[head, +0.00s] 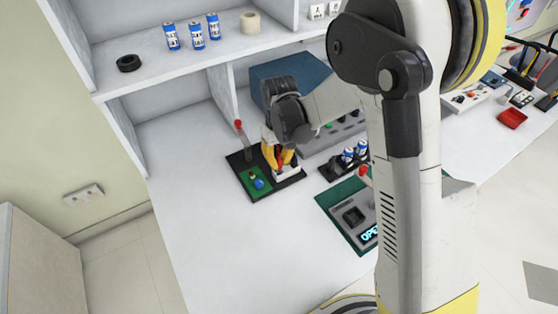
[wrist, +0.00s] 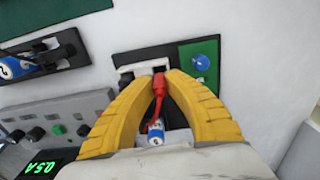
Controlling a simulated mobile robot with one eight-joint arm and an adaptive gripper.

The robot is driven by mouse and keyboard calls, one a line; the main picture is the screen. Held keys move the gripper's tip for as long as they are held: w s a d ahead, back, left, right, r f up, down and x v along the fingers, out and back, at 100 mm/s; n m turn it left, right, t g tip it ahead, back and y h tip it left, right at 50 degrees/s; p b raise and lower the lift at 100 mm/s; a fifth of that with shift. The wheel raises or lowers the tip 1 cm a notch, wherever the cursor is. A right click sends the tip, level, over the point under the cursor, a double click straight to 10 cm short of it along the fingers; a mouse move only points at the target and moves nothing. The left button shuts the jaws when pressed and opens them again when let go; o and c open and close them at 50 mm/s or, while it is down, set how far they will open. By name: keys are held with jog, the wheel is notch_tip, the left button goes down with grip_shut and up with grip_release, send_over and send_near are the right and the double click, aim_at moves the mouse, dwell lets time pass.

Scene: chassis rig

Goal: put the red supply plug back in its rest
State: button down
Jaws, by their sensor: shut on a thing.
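My gripper (wrist: 160,80) is shut on the red plug (wrist: 159,88), which shows between the yellow fingertips in the wrist view. The plug's tip lies at or just in front of a white block (wrist: 143,58) on a black board; I cannot tell whether it is seated. In the head view my gripper (head: 279,160) is low over the black board (head: 240,166), beside the white block (head: 288,172). The plug is not clear there. I cannot tell which part is the rest.
The board carries a green panel (wrist: 201,62) with a blue button (wrist: 200,63) and a red-tipped lever (head: 238,125). A battery holder (head: 340,168) and a grey meter (head: 352,217) stand to the right. The bench left of the board is clear.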

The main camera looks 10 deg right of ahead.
aim_at(279, 168)
jog(key=shift+f+b, duration=1.35)
jog(key=shift+f, duration=0.4)
jog(key=c, duration=1.4)
grip_release()
jog(key=shift+r, duration=0.1)
jog(key=shift+r, duration=0.1)
notch_tip(279, 168, up, 12)
jog(key=shift+f, duration=0.1)
